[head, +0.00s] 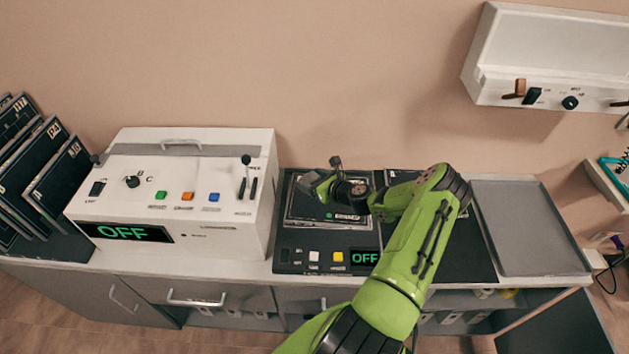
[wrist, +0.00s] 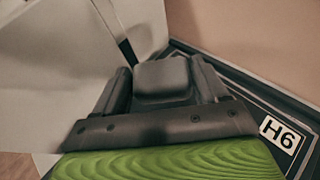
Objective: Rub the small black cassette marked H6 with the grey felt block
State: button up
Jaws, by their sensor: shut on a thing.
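My gripper (head: 320,186) is low over the black-framed device left of my forearm. In the wrist view its two fingers (wrist: 162,76) are closed on the sides of a dark grey block (wrist: 163,82), which looks like the felt block. The black cassette marked H6 (wrist: 281,134) shows in the wrist view as a dark edge with a white label, right of the fingers. Most of it is hidden by my gripper. I cannot tell whether the block touches it. In the head view the H6 mark is not readable.
A white control box (head: 185,190) with an OFF display stands close left of my gripper. A black panel (head: 300,259) with buttons and another OFF display lies below it. A grey tray (head: 528,230) is at the right. Black cassettes (head: 62,175) lean at the far left.

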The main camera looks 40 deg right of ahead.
jog(key=shift+r+p, duration=0.8)
jog(key=shift+r, duration=0.5)
